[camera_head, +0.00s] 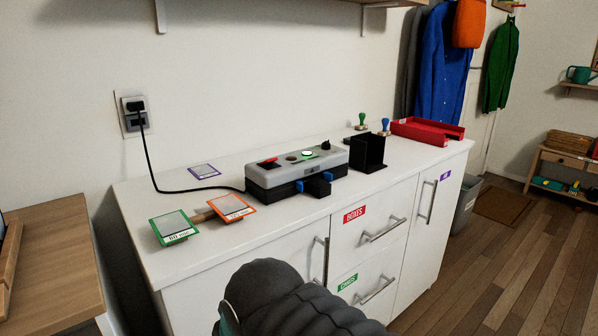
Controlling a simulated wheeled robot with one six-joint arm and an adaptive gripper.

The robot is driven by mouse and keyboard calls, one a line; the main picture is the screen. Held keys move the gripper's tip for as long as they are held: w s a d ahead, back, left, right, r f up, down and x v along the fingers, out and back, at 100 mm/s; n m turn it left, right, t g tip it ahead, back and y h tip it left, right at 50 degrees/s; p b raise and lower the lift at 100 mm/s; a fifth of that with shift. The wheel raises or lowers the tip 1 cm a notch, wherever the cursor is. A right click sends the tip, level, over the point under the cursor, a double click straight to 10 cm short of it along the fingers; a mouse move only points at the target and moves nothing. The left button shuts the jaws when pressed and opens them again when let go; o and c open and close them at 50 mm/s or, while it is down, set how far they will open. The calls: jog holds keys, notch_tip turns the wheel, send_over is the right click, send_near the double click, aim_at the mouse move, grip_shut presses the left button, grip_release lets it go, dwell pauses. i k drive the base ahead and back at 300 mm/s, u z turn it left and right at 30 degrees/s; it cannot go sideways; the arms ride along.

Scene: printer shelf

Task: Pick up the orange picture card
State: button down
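The orange picture card (231,208) has an orange border and a pale grey face. It sits tilted on the left part of the white cabinet top, between the green-bordered card and the grey device. A brown wooden piece shows at its left edge; what holds the card up is mostly hidden. A dark ribbed shape, likely part of my arm, fills the bottom centre, in front of the cabinet and apart from the card. My gripper is not in view.
A green card (174,227) stands just left, and a purple card (204,171) lies behind. The grey-black device (296,170) with a black cable is to the right, then a black holder (367,152) and red tray (428,131). The front cabinet top (255,233) is clear.

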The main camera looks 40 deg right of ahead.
aim_at(230, 207)
jog(key=u, duration=0.85)
jog(key=k, duration=0.85)
jog(key=z, duration=1.9)
